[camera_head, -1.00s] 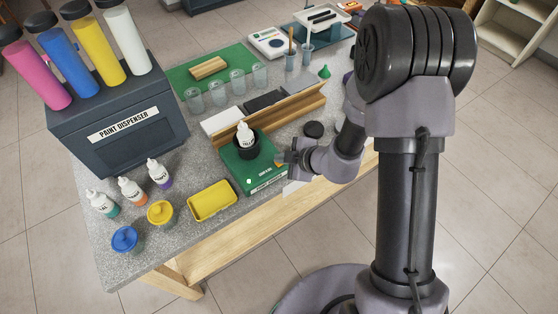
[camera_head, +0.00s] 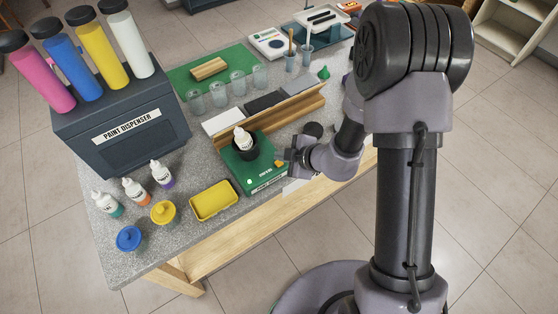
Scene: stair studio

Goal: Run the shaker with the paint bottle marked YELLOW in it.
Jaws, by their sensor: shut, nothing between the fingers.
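The shaker is a green box (camera_head: 240,174) with a dark round cup on top, near the table's front edge. A white bottle (camera_head: 242,138) with a pointed tip stands in the cup, slightly tilted. Its label is too small to read surely. An orange control (camera_head: 279,164) shows on the shaker's right side. My gripper (camera_head: 287,162) is shut and empty, just right of this control. I cannot tell whether it touches the shaker.
Three white bottles (camera_head: 135,191) with differently coloured bands stand left of the yellow tray (camera_head: 214,200). Blue (camera_head: 129,239) and yellow (camera_head: 163,213) pots are in front. The paint dispenser (camera_head: 120,130) stands at the left. A wooden ledge (camera_head: 285,110) runs behind the shaker.

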